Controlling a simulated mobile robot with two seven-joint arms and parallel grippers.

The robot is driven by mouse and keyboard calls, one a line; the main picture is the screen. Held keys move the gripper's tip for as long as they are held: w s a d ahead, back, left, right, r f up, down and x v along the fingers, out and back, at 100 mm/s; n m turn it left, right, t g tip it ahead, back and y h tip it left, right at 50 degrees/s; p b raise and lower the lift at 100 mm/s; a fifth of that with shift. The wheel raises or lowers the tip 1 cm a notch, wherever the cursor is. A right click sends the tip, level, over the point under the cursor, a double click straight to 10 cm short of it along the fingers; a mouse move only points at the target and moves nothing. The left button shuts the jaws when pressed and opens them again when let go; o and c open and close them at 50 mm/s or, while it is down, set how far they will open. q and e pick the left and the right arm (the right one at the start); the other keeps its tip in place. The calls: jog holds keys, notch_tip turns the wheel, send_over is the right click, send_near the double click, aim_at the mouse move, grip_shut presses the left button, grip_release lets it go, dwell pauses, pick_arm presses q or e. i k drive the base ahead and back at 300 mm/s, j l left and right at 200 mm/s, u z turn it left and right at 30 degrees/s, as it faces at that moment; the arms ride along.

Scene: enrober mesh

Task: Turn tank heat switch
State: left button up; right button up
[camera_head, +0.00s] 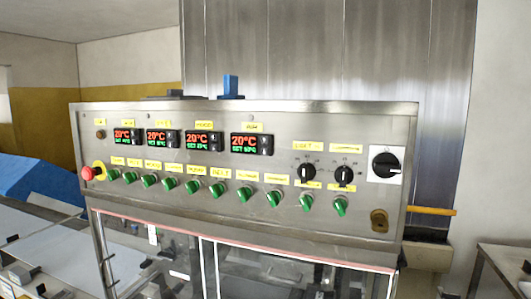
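A steel control panel (280,133) faces me in the head view. Along its lower part runs a slanting row of several green switches, such as one near the left (148,180), one in the middle (243,194) and one at the right end (339,206). Yellow labels, such as this one (220,172), sit above the switches. Their print is too small to read, so I cannot tell which switch is the tank heat one. Neither of my grippers is in view.
Several 20°C displays (127,137) line the panel's upper part. A red emergency button (88,173) is at its left end. Black knobs (306,172) and a larger rotary switch (385,165) are at the right. Clear guarding (260,270) hangs below. A yellow bar (433,211) projects at right.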

aim_at(112, 174)
jog(key=i+j, duration=0.45)
jog(key=j, duration=0.2)
jog(key=i+j+u, duration=0.15)
jog(key=i+j, duration=0.3)
jog(key=j, duration=0.2)
